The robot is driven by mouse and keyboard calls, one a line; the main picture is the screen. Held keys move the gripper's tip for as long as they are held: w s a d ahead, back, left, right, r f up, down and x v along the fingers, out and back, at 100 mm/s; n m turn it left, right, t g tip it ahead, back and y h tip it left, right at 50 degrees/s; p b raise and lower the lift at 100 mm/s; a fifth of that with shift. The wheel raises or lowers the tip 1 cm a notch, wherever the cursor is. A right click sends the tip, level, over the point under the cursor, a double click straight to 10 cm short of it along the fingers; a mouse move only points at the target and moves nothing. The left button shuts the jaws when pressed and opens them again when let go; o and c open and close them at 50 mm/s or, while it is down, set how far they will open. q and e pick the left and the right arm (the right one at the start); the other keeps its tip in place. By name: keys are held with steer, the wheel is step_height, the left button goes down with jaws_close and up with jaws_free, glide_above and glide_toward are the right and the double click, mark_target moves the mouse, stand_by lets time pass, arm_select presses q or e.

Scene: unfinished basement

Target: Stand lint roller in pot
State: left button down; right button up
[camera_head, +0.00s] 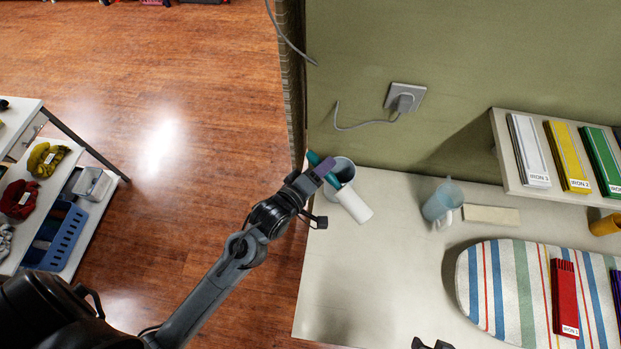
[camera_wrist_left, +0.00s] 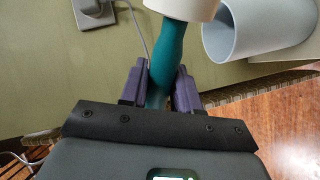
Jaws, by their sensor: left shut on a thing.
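The lint roller has a teal handle and a white roller head (camera_head: 355,206). My left gripper (camera_head: 325,167) is shut on the handle and holds the roller tilted, white end down to the right. In the left wrist view the teal handle (camera_wrist_left: 167,52) passes between the purple fingers of the left gripper (camera_wrist_left: 161,86). The grey pot (camera_head: 345,166) stands at the table's back left corner, partly hidden by the gripper and roller. It also shows in the left wrist view (camera_wrist_left: 258,32), right of the roller. A dark tip of my right gripper (camera_head: 431,344) shows at the bottom edge.
A light-blue watering can (camera_head: 440,201) and a pale block (camera_head: 491,215) stand along the wall. A striped ironing board (camera_head: 505,285) with a red box (camera_head: 565,298) lies at right. A shelf (camera_head: 507,180) overhangs the back right. The table's front left is clear.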

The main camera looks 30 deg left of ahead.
steer(key=f+b, duration=0.1)
arm_select(q)
steer(key=w+d+r+m+t+h, duration=0.2)
steer(key=w+r+m+h, duration=0.45)
steer(key=m, duration=1.15)
step_height(320, 180, down, 13)
steer(key=w+y+b, duration=0.1)
steer(key=b, duration=1.2)
steer(key=shift+w+a+b, duration=0.15)
steer(key=shift+w+b, duration=0.05)
steer(key=shift+b, duration=0.15)
arm_select(e)
glide_toward(403, 340)
steer(key=x, duration=0.6)
arm_select(q)
steer(key=shift+r, duration=0.1)
steer(key=c, duration=0.7)
jaws_free()
steer(key=shift+c, duration=0.2)
